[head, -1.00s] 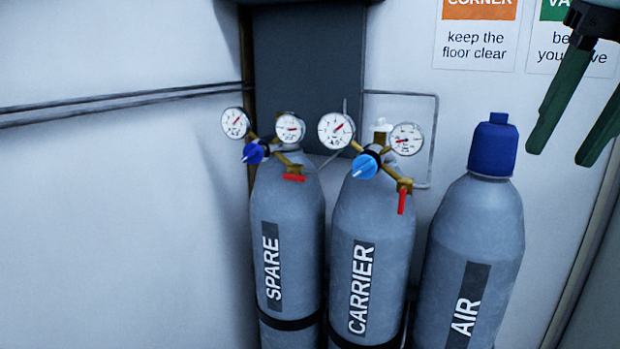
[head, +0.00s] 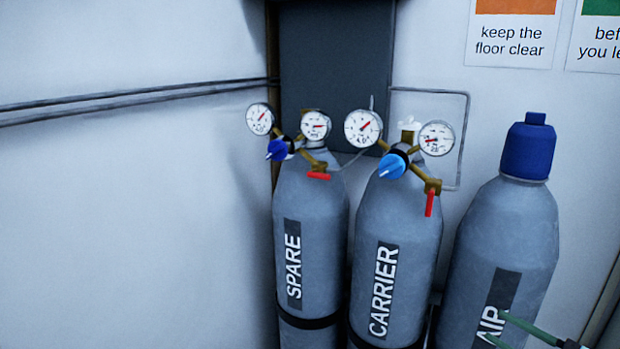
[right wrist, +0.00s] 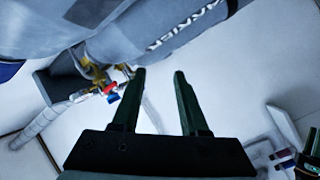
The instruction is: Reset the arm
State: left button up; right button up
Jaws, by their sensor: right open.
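My right gripper (head: 494,328) shows at the lower right of the head view, its green fingers in front of the AIR cylinder's label. In the right wrist view, its two fingers (right wrist: 160,72) are spread apart with nothing between them. The grey CARRIER cylinder (head: 394,240) stands in the middle, with SPARE (head: 312,205) to its left and AIR (head: 510,230) to its right under a blue cap.
SPARE and CARRIER carry regulators with white gauges, blue knobs and red levers (head: 430,204). A dark panel (head: 336,60) and thin pipes (head: 140,98) are on the wall behind. Signs (head: 512,40) hang at the upper right.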

jog(key=s+a+f+m+h, duration=0.2)
jog(key=s+f+m, duration=0.1)
jog(key=f, duration=0.4)
jog(key=s+a+f+m+g+h, duration=0.1)
jog(key=s+a+f+m+h, duration=0.25)
jog(key=f, duration=0.35)
jog(key=s+a+f+m+h, duration=0.1)
jog(key=s+f+m+h, duration=0.1)
jog(key=f+m, duration=0.35)
jog(key=s+a+f+m+g, duration=0.1)
jog(key=s+a+f+g, duration=0.1)
jog(key=s+a+f, duration=0.3)
jog(key=s+a+f+m+g, duration=0.1)
jog(key=s+a+f+g, duration=0.2)
jog(key=a, duration=0.7)
notch_tip(320, 180, down, 3)
jog(key=shift+s+r+y, duration=0.15)
jog(key=shift+s+y, duration=0.2)
jog(key=shift+s, duration=0.6)
